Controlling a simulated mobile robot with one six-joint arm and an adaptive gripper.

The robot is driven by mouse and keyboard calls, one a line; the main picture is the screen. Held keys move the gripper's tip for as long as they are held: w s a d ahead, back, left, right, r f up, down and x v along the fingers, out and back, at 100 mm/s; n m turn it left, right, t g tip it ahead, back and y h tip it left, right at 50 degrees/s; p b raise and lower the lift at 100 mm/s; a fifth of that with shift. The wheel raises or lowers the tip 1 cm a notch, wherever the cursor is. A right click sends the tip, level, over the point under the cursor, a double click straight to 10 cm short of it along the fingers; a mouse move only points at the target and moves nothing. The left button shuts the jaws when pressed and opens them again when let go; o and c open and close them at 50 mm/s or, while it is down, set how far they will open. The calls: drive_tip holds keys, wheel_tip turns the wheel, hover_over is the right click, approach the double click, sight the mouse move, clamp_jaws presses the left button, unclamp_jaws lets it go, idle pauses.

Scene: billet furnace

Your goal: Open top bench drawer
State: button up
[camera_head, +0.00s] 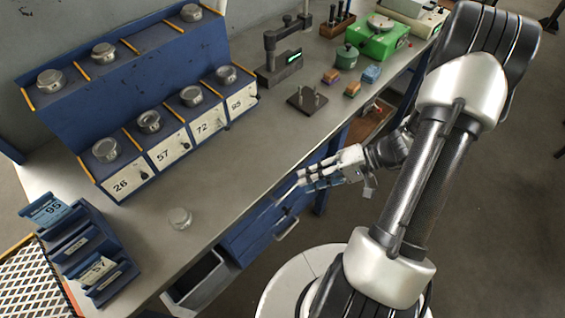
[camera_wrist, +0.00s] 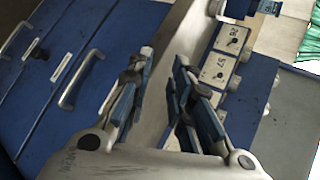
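The blue bench drawers (camera_head: 255,232) sit under the bench top, and their fronts look shut. In the wrist view, the drawer front nearest the bench top (camera_wrist: 105,60) has a pale bar handle (camera_wrist: 78,82). A second handle (camera_wrist: 14,38) shows farther left, on a lower front. My gripper (camera_head: 305,179) is beside the bench's front edge, near the drawers. In the wrist view my gripper (camera_wrist: 160,75) has its two fingers spread with nothing between them. The handle is left of the fingers and looks apart from them.
The grey bench top (camera_head: 225,175) carries a blue rack (camera_head: 140,110) with numbered compartments and round tins. A glass dish (camera_head: 180,218) stands near the front edge. A grey open bin (camera_head: 196,282) juts out below the bench. A blue card holder (camera_head: 90,250) is at left.

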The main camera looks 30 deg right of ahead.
drive_tip(key=s+d+f+m+t+p, duration=0.15)
drive_tip(key=d+f+m+t, duration=0.35)
drive_tip(key=f, duration=0.5)
drive_tip(key=m+t+h, duration=0.3)
drive_tip(key=t+h, duration=0.2)
approach(292, 187)
drive_tip(key=b+x, duration=0.1)
drive_tip(key=x, duration=0.2)
drive_tip(key=b+x, duration=0.1)
drive_tip(key=x, duration=0.2)
drive_tip(key=b+x, duration=0.1)
drive_tip(key=x, duration=0.3)
drive_tip(key=shift+f, duration=0.35)
drive_tip(key=shift+c, duration=0.2)
clamp_jaws()
drive_tip(key=shift+s, duration=0.1)
